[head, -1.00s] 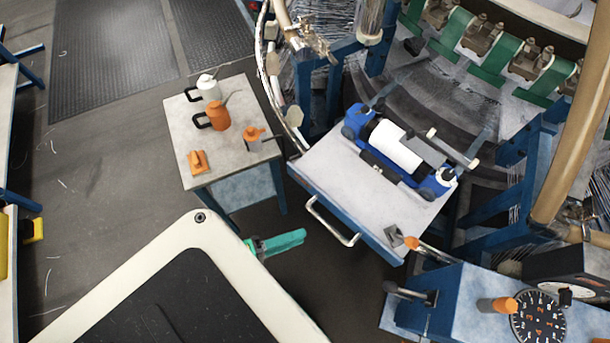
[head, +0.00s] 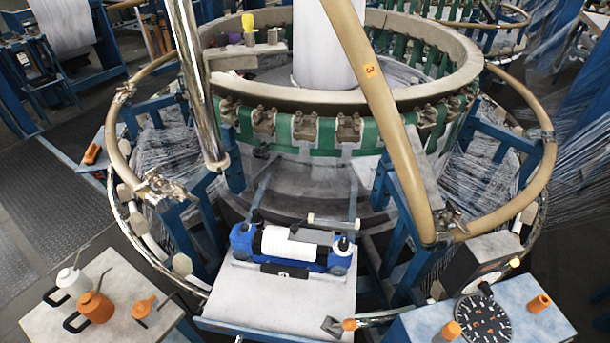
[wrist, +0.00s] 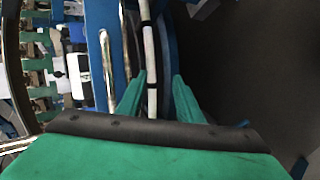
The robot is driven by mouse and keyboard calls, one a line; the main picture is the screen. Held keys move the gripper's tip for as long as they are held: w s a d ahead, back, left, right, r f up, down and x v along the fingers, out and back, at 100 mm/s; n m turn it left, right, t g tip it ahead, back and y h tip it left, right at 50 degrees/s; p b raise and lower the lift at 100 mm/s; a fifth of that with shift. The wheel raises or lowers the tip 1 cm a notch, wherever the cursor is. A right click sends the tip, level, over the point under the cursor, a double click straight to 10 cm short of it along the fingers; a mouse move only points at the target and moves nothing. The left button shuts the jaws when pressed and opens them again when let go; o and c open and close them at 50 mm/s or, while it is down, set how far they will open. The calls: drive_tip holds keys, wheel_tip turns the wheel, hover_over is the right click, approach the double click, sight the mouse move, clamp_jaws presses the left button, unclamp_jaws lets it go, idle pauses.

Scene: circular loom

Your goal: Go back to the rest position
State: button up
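My gripper (wrist: 158,85) shows in the wrist view with two green fingers apart. No object is clearly held between them. A pale rod with dark bands (wrist: 150,60) runs up the picture in the gap between the fingers; whether it touches them I cannot tell. My gripper is not in the head view now. The circular loom (head: 300,97) with its green ring fills the middle of the head view. A blue shuttle with a white roll (head: 290,243) lies on the pale drawer-like shelf (head: 280,300) in front of it.
A small table (head: 45,325) at lower left bears a white can (head: 73,282), an orange can (head: 96,307) and an orange item (head: 143,307). A blue console with a dial (head: 483,318) stands at lower right. Curved tan rails surround the loom. The floor at left is open.

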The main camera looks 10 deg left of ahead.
drive_tip(key=s+d+f+m+g+y, duration=0.2)
drive_tip(key=s+d+m+y, duration=0.1)
drive_tip(key=d+m+y, duration=0.15)
drive_tip(key=d+r+m+t, duration=0.3)
drive_tip(key=d+r+m, duration=0.2)
drive_tip(key=r, duration=0.5)
drive_tip(key=w+d+r+m+t, duration=0.1)
drive_tip(key=d+r+m+t, duration=0.2)
drive_tip(key=r, duration=0.8)
drive_tip(key=d+m+h, duration=0.1)
drive_tip(key=d+m, duration=0.1)
drive_tip(key=d, duration=0.1)
drive_tip(key=shift+w+d, duration=0.2)
drive_tip(key=shift+d, duration=0.1)
drive_tip(key=shift+w+d+r, duration=0.1)
